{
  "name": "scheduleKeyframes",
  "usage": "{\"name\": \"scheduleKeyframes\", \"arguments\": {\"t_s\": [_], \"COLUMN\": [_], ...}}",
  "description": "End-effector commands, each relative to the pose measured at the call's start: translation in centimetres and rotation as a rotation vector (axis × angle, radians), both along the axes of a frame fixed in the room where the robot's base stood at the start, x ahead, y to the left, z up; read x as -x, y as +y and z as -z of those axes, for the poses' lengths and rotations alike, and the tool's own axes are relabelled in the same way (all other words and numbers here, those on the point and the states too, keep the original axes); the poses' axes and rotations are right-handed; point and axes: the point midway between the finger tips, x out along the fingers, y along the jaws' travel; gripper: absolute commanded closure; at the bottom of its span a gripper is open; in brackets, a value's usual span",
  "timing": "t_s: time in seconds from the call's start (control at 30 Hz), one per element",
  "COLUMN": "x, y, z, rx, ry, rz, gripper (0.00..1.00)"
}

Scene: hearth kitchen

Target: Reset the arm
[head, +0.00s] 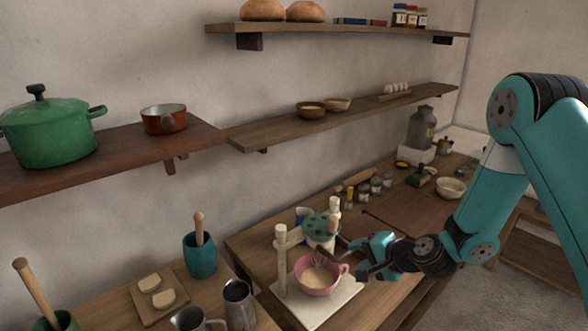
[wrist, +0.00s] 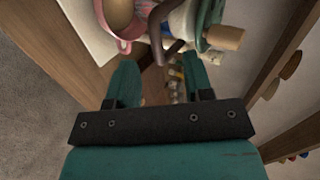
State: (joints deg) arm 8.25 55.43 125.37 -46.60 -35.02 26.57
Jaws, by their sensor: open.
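My teal arm comes in from the right in the head view, bent down at the elbow. My gripper (head: 357,259) is just right of the stand mixer (head: 283,262) and pink bowl (head: 318,289). In the wrist view, my gripper (wrist: 160,68) has its two teal fingers spread apart, with no object held between them. The pink bowl (wrist: 126,46) shows beyond the left finger, and the mixer's wooden knob (wrist: 224,37) shows beyond the right one. I cannot tell whether a finger touches the mixer or its handle.
The mixer stands on a white board (head: 340,302) on the wooden counter. Small jars (head: 375,184) stand behind, and a cream bowl (head: 451,187) is farther right. A metal pitcher (head: 238,304) and teal crock (head: 200,256) stand left. A wall shelf (head: 300,127) hangs above.

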Motion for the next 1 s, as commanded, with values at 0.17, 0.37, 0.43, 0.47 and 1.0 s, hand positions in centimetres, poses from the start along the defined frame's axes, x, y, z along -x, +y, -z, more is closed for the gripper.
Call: {"name": "scheduleKeyframes", "arguments": {"t_s": [0.17,0.37,0.43,0.47,1.0], "x": [2.4,9.9,13.2,14.6,29.0], "y": [4.0,7.7,8.2,8.3,5.0], "z": [-3.6,-8.1,-9.1,-9.5,-11.0], "rx": [0.114,0.322,0.397,0.429,0.735], "ry": [-0.045,-0.087,-0.097,-0.101,-0.09], "rz": [-0.281,-0.691,-0.822,-0.877,-1.34], "gripper": [0.53,0.53,0.53,0.53,0.53]}}
